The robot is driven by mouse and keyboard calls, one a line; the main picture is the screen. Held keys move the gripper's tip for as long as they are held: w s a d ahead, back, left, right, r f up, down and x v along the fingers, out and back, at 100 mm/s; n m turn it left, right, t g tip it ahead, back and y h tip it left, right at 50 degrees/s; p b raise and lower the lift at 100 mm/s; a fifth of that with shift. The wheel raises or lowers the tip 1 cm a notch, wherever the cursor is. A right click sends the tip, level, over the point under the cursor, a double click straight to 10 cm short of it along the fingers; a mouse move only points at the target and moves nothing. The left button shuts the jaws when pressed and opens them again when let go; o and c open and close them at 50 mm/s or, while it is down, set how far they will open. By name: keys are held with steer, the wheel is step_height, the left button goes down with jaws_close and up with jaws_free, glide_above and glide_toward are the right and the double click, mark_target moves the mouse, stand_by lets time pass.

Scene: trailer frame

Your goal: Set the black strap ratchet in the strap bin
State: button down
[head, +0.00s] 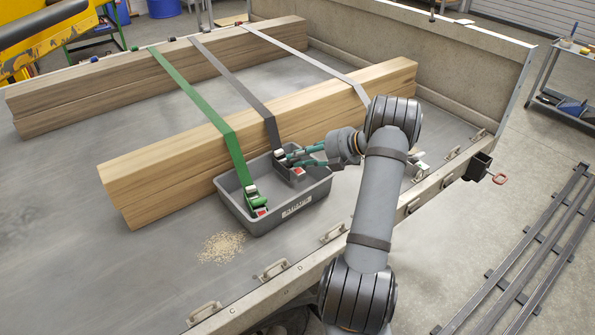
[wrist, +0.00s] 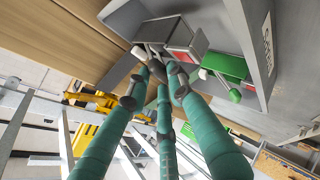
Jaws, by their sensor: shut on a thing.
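The black strap ratchet (head: 293,174) is at the end of a dark grey strap (head: 235,75), inside the grey strap bin (head: 274,223) near its back right. My gripper (head: 291,158), with teal fingers, is shut on this ratchet and reaches in from the right over the bin's rim. The wrist view shows the fingertips (wrist: 160,62) closed at the dark ratchet body (wrist: 165,31), which has a red patch. Whether the ratchet rests on the bin floor is hard to tell. A green ratchet (head: 252,198) lies in the bin's left part.
A stack of timber beams (head: 170,185) stands just behind the bin, with a green strap (head: 205,110) over it. A white strap (head: 320,66) runs to the right. Sawdust (head: 222,247) lies on the trailer bed left of the bin. Metal handles (head: 272,270) line the near edge.

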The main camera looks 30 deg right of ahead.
mark_target(299, 169)
step_height(299, 169, down, 4)
steer(key=shift+r, duration=0.15)
steer(key=c, duration=1.6)
jaws_free()
steer(key=shift+o, duration=0.3)
steer(key=shift+s+d+r, duration=0.1)
steer(key=v, duration=1.1)
steer(key=shift+s+d+r, duration=0.15)
steer(key=shift+s, duration=0.15)
